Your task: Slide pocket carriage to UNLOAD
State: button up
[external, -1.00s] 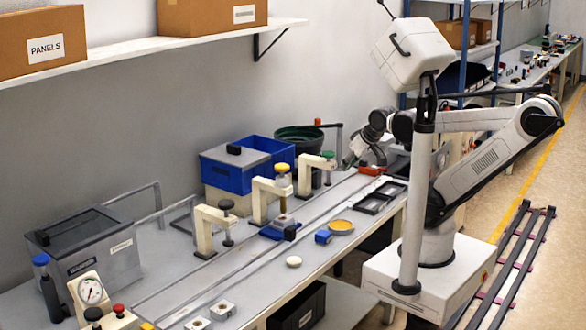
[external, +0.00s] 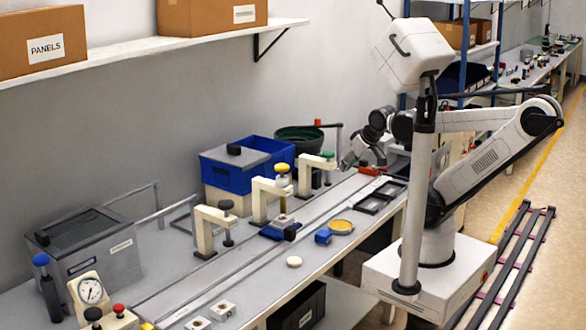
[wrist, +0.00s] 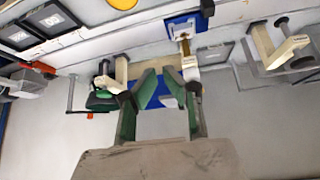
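The pocket carriage appears to be the blue block (external: 270,232) with a dark knob, sitting on the rail under the yellow-knobbed clamp. Its blue plate (wrist: 178,24) shows near the top of the wrist view, with the dark knob (wrist: 207,8) at its edge. My gripper (external: 347,162) is above the back part of the bench, beyond the green-knobbed clamp and apart from the carriage. In the wrist view my gripper (wrist: 160,78) has its green fingers apart and nothing between them. No UNLOAD marking is legible.
Clamp posts with a yellow knob (external: 282,168), a green knob (external: 328,155) and a dark knob (external: 226,205) overhang the rail (external: 230,252). A blue bin (external: 223,178) and green bowl (external: 298,134) stand behind. Dark trays (external: 368,206) and a yellow disc (external: 341,226) lie in front.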

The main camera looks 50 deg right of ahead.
jog(key=shift+o, duration=1.4)
jog(key=shift+w+a+f, duration=0.15)
jog(key=shift+a, duration=0.1)
jog(key=o, duration=0.5)
jog(key=shift+n+g+y, duration=0.3)
jog(key=shift+n+g, duration=0.1)
jog(key=shift+g, duration=0.1)
jog(key=w+a+f+b, duration=0.1)
jog(key=w+a+f, duration=0.1)
jog(key=w+a+f+b, duration=0.2)
jog(key=shift+a+f, duration=0.15)
jog(key=shift+a, duration=0.25)
jog(key=g+b, duration=0.1)
jog(key=b, duration=0.2)
send_near(291, 228)
jog(key=shift+n+g, duration=0.3)
jog(key=b+x, duration=0.3)
jog(key=x, duration=0.8)
jog(key=shift+w, duration=0.25)
grip_shut()
